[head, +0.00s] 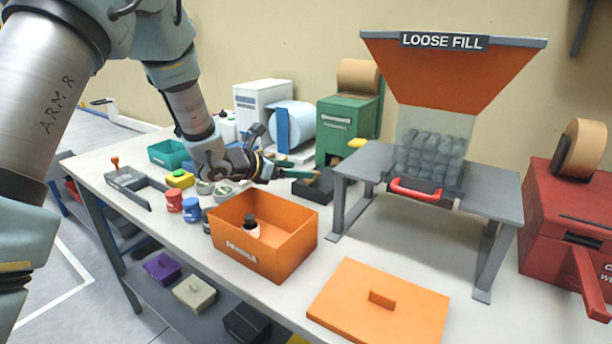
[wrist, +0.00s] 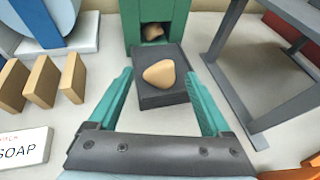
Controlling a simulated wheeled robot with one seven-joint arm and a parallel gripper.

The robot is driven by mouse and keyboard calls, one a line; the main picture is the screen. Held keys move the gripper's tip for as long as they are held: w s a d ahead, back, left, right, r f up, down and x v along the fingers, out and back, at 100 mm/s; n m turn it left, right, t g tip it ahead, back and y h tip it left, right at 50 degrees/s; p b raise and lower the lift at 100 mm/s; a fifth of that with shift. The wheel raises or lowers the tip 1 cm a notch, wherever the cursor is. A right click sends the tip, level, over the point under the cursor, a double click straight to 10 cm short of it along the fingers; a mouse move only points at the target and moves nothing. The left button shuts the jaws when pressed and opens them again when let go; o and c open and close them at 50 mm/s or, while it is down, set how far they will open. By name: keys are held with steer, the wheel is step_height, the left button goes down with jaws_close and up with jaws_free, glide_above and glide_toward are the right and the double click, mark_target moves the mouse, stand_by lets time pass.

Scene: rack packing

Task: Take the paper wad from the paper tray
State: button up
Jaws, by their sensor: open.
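The paper wad (wrist: 164,73) is a tan, rounded lump resting on the dark grey paper tray (wrist: 158,97) in the wrist view. The tray sits at the foot of the green paper machine (wrist: 134,22). My gripper (wrist: 159,77) is open and empty, with its green fingers on either side of the tray and the wad between and beyond them. In the head view my gripper (head: 300,173) is by the tray (head: 314,190), in front of the green machine (head: 343,130). The wad cannot be made out there.
The grey stand (head: 372,165) of the loose fill hopper (head: 450,70) is close on the right. An orange box (head: 280,252) with a bottle inside stands in front, its lid (head: 380,300) lying to the right. Tan blocks (wrist: 42,82) and a soap label (wrist: 22,150) are left.

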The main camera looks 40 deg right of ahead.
mark_target(308, 170)
steer(key=p+x, duration=0.1)
steer(key=x, duration=0.4)
steer(key=shift+d+p, duration=0.1)
steer(key=shift+p, duration=0.3)
steer(key=p+x, duration=0.3)
steer(key=x, duration=0.1)
steer(key=shift+d+r, duration=0.1)
steer(key=shift+d, duration=0.2)
steer(key=shift+d+f, duration=0.25)
steer(key=shift+d, duration=0.05)
steer(key=c, duration=1.1)
